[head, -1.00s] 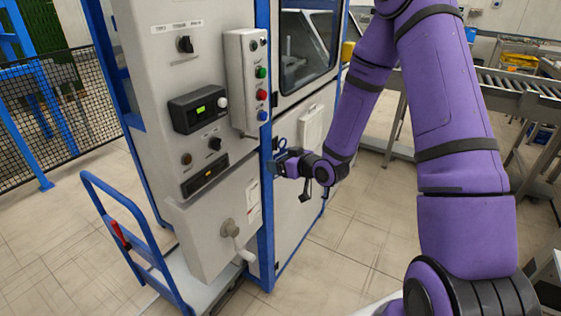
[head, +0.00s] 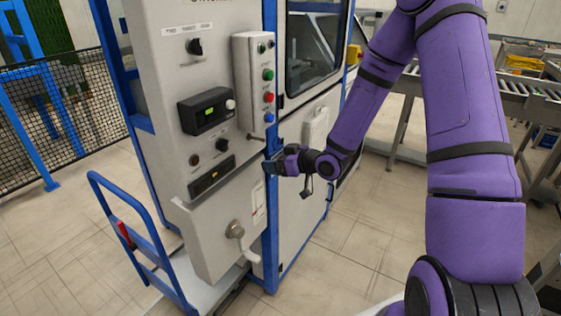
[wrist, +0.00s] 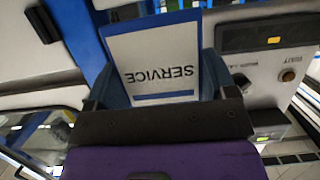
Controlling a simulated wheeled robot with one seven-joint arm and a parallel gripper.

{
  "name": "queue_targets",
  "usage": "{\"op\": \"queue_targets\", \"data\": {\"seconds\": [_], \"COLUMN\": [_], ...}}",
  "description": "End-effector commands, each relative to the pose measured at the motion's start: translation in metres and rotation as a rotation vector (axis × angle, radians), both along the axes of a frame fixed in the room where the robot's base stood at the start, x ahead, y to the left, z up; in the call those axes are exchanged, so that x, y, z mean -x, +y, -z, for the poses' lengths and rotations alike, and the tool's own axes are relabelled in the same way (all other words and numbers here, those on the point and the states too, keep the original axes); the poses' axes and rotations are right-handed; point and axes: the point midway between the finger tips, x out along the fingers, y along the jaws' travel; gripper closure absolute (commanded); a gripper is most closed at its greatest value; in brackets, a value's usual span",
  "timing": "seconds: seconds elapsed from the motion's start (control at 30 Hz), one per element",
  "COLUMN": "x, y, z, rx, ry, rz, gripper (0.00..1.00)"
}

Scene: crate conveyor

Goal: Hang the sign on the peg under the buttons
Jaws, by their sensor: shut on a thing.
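The sign (wrist: 152,48), white with blue bands and the word SERVICE upside down in this picture, is held between the fingers of my shut gripper in the wrist view. In the head view my gripper (head: 271,166) is beside the cabinet's blue corner post, below and slightly right of the button box (head: 246,88). The sign cannot be made out clearly there. The box carries green, red and blue buttons (head: 269,97). A small peg (head: 256,137) sticks out just under the box, above my gripper. The sign is apart from the peg.
A blue cart (head: 135,230) stands at lower left. A conveyor (head: 500,80) is at the right. Open floor lies in front.

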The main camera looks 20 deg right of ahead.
Motion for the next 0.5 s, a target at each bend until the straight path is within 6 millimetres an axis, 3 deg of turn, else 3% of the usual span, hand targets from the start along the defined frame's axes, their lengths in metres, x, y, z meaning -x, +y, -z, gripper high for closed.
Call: {"op": "queue_targets", "data": {"seconds": [0.5], "x": [-0.022], "y": [0.016], "z": [0.002], "rx": [-0.001], "ry": [-0.001], "rz": [0.000], "gripper": [0.45]}}
